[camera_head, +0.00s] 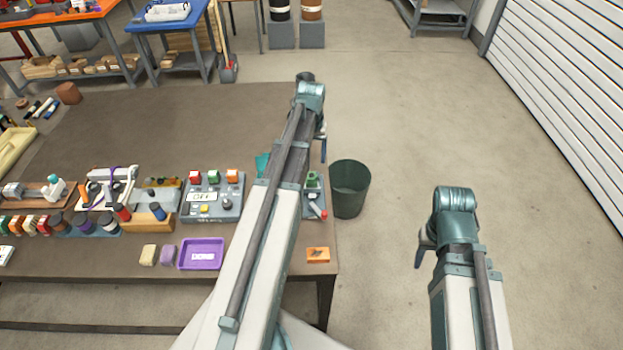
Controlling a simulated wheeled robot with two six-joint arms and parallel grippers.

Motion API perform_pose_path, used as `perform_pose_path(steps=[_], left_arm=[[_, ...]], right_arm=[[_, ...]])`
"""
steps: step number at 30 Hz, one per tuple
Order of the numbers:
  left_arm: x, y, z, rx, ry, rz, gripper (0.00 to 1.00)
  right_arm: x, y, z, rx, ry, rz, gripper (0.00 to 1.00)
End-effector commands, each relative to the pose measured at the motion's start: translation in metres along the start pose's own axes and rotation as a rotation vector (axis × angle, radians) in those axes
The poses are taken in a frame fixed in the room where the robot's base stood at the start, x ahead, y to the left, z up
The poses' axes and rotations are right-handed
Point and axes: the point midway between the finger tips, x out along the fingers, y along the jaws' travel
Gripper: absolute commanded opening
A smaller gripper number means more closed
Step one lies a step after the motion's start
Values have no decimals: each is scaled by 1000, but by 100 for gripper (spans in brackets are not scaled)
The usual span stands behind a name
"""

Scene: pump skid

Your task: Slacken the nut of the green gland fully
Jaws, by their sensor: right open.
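A grey box (212,205) on the bench carries a red, a green and an orange block along its back edge. The green block (213,177) is in plain view. Another green part (312,180) stands on a small grey base at the bench's right end, partly hidden by my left arm. I cannot tell which of the two is the green gland, and no nut can be made out. My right gripper (421,252) is open and empty over the floor, right of the bench. My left gripper (323,148) is mostly hidden behind its wrist, near the bench's right edge.
A dark green bin (349,190) stands on the floor beside the bench (170,120). A purple tray (201,253) and an orange box (318,255) lie near the front edge. Several small items crowd the left. The back of the bench is mostly clear.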

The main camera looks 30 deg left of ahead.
Motion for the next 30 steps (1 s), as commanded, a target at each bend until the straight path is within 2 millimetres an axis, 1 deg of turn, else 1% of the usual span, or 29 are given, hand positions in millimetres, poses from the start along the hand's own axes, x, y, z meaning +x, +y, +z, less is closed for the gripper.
perform_pose_path(steps=[1,12,15,20,28,29,30], left_arm=[[15,0,0,0,0,0,76],[66,0,0,0,0,0,76],[76,0,0,0,0,0,76],[83,0,0,0,0,0,76],[82,0,0,0,0,0,76],[82,0,0,0,0,0,73],[82,0,0,0,0,0,66]], right_arm=[[15,-1,-1,0,0,0,50],[65,-6,-4,1,0,0,50],[75,-7,-4,1,0,0,50],[82,-8,-5,1,0,0,50],[81,-8,-5,1,0,0,50],[81,-8,-5,1,0,0,50],[81,-8,-5,1,0,0,50]])
